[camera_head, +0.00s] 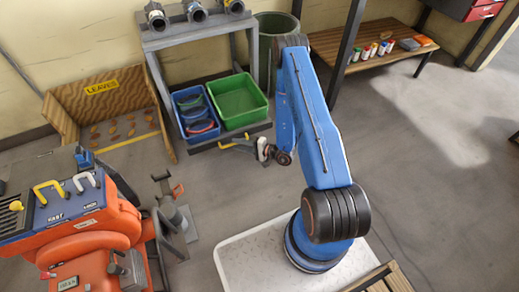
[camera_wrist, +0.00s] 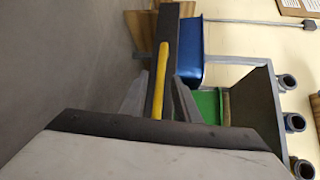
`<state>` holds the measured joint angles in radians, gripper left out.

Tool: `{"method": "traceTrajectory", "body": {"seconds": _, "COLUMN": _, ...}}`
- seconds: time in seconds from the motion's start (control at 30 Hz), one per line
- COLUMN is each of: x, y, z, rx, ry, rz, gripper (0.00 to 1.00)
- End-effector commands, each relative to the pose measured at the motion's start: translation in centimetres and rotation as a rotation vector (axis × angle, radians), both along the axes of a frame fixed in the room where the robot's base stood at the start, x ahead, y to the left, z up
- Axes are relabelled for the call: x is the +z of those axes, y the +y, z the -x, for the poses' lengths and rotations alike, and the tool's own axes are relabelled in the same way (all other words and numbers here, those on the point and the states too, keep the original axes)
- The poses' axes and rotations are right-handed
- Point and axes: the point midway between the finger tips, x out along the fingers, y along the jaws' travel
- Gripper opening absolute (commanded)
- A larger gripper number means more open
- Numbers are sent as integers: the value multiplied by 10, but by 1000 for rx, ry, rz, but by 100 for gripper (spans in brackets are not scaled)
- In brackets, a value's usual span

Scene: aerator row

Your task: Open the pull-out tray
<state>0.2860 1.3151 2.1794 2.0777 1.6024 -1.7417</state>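The pull-out tray (camera_head: 262,127) is a dark shelf low in a grey rack, carrying a blue bin (camera_head: 188,100) and a green bin (camera_head: 262,100). Its yellow bar handle (camera_head: 236,143) is on the front edge. In the wrist view the handle (camera_wrist: 160,75) runs lengthwise in front of the dark tray edge (camera_wrist: 172,25). My gripper (camera_wrist: 160,90) has two grey fingers, one on each side of the handle, with gaps showing. Whether the handle lies fully between the fingertips in depth is unclear. In the head view my gripper is small beside the handle's right end.
An orange machine (camera_head: 85,240) stands at the lower left, with a grey stand (camera_head: 177,218) beside it. A wooden leaves box (camera_head: 108,110) is left of the rack, and a green barrel (camera_head: 276,40) right of it. The floor in front of the tray is clear.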

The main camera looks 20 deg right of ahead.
Motion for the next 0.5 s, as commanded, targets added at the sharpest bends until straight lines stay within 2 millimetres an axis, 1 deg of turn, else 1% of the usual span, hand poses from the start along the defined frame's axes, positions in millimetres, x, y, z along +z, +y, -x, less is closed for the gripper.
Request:
{"method": "traceTrajectory", "body": {"seconds": 0.03, "x": 1, "y": -7, "z": 6, "rx": -3, "ry": 2, "rz": -1, "gripper": 29}}
{"method": "traceTrajectory", "body": {"seconds": 0.1, "x": 2, "y": -15, "z": 13, "rx": -4, "ry": 3, "rz": -1, "gripper": 29}}
{"method": "traceTrajectory", "body": {"seconds": 0.5, "x": 11, "y": -57, "z": 54, "rx": -4, "ry": 1, "rz": -1, "gripper": 29}}
